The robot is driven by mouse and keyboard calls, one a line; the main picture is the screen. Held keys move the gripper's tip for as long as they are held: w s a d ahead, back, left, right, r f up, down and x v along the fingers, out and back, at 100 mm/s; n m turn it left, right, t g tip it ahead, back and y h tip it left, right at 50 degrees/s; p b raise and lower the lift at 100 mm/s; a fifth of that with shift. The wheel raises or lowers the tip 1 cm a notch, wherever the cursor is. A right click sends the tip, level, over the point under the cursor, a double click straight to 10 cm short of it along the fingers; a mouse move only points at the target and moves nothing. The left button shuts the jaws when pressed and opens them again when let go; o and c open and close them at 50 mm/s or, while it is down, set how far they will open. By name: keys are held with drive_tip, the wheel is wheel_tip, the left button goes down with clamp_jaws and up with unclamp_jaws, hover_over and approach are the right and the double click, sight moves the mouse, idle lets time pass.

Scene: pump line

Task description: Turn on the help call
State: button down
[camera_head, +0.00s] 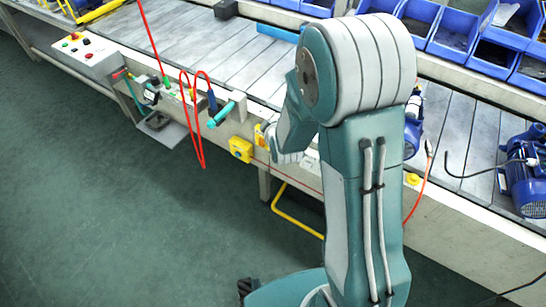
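The help call control is not clearly identifiable by any readable label. A yellow box (240,149) is fixed to the front side of the conveyor line, with a thin red line running right from it. A smaller yellow-orange piece (261,134) shows just right of it, close to my wrist. The end of my arm, with my gripper (286,154), is at the conveyor's front edge, right of the yellow box. My own arm covers much of this area. The fingers are too small and hidden to tell whether they are open or touching anything.
A control panel (87,52) with coloured buttons is at the upper left. Red hoses (200,115) and a teal-handled tool (223,113) hang left of the yellow box. Blue bins (455,32) line the back; a blue pump motor (524,180) is at right. Green floor (110,220) is clear at left.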

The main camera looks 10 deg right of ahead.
drive_tip(key=s+f+n+t, duration=0.2)
drive_tip(key=s+f+n, duration=0.1)
drive_tip(key=f, duration=0.7)
drive_tip(key=s+f+n+t, duration=0.2)
drive_tip(key=s+f+n, duration=0.2)
drive_tip(key=f, duration=0.7)
drive_tip(key=shift+a+f+t, duration=0.15)
drive_tip(key=shift+a+t, duration=0.05)
drive_tip(key=shift+t, duration=0.1)
drive_tip(key=w+d+f, duration=0.2)
drive_tip(key=w, duration=1)
drive_tip(key=shift+w+d, duration=0.3)
drive_tip(key=shift+d, duration=0.05)
drive_tip(key=shift+f, duration=0.1)
